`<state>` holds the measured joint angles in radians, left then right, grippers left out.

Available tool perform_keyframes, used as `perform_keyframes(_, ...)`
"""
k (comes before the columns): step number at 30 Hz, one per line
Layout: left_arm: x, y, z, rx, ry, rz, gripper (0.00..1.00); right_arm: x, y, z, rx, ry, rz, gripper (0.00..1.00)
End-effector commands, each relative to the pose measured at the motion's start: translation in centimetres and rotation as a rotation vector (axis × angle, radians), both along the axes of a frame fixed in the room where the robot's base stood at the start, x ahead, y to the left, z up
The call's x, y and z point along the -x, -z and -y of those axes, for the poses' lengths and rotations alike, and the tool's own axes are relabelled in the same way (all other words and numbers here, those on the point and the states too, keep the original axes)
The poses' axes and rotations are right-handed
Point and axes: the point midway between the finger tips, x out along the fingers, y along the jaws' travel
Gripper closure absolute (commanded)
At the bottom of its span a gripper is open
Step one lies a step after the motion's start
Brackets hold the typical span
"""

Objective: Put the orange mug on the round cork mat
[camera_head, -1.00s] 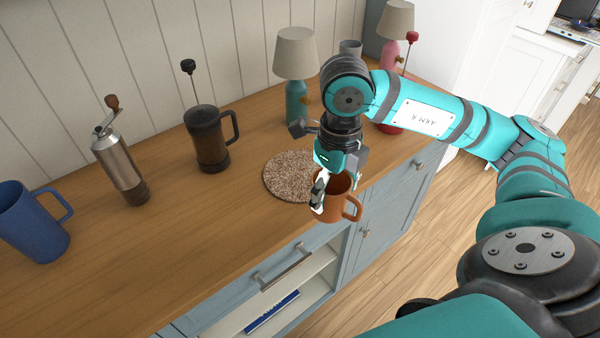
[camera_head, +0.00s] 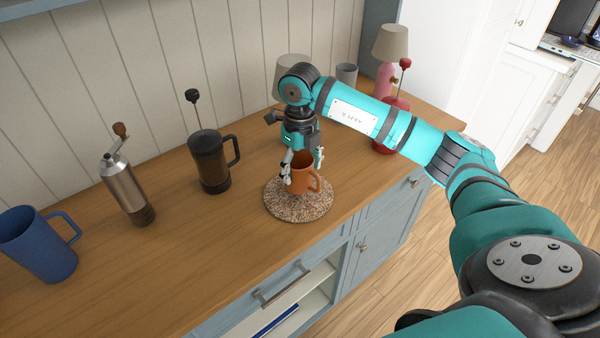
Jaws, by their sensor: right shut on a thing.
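The orange mug (camera_head: 303,182) is upright over the middle of the round cork mat (camera_head: 285,209), its handle to the right. Its base looks on or very close above the mat; I cannot tell whether it touches. My right gripper (camera_head: 303,165) points down and is shut on the mug near its rim, with fingers at its left and right sides. The mat lies flat on the wooden counter near the front edge. My left gripper is out of view.
A dark French press (camera_head: 209,163), a steel grinder (camera_head: 125,187) and a blue mug (camera_head: 38,246) stand to the left. A lamp (camera_head: 289,78) is partly hidden behind my right arm. A red press (camera_head: 395,101), a pink lamp (camera_head: 389,44) and a grey cup (camera_head: 346,74) stand behind.

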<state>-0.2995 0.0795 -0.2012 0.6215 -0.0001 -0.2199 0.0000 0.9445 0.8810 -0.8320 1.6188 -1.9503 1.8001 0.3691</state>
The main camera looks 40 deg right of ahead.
Motion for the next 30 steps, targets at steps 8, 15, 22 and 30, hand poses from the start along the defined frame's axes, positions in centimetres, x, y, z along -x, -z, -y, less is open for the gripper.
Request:
perform_keyframes(8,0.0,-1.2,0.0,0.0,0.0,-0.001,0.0,0.1,2.8,-0.1,-0.002,0.0,0.0,0.71)
perform_keyframes(15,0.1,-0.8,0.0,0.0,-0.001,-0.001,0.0,0.1,3.1,0.0,-0.001,0.0,0.0,0.71)
perform_keyframes(22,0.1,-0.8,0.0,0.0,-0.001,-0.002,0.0,0.1,3.1,0.0,-0.001,0.0,-0.001,0.05)
perform_keyframes(30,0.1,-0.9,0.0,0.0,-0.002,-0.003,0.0,0.1,3.1,0.0,-0.001,0.0,-0.001,0.0)
